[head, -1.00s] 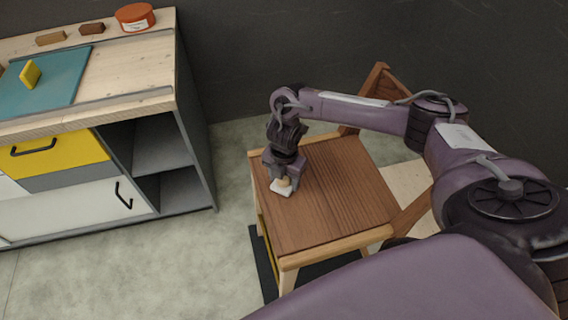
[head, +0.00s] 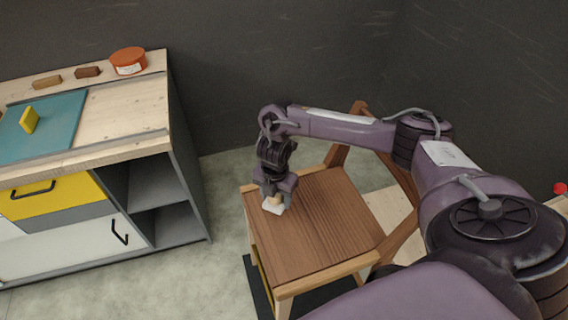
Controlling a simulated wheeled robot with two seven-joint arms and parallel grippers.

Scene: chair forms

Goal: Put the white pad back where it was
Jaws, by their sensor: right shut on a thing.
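The white pad (head: 271,208) is at the left edge of the wooden chair's seat (head: 318,228), under a small tan grip part (head: 273,199). My right gripper (head: 274,193) points down and is shut on the pad's tan part. The pad looks to be at the seat surface; I cannot tell whether it touches. My left gripper is not in view.
A workbench (head: 125,110) stands at the left with a teal mat (head: 55,122), a yellow block (head: 29,120), an orange tin (head: 128,61) and two brown blocks on top. A dark mat lies under the chair.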

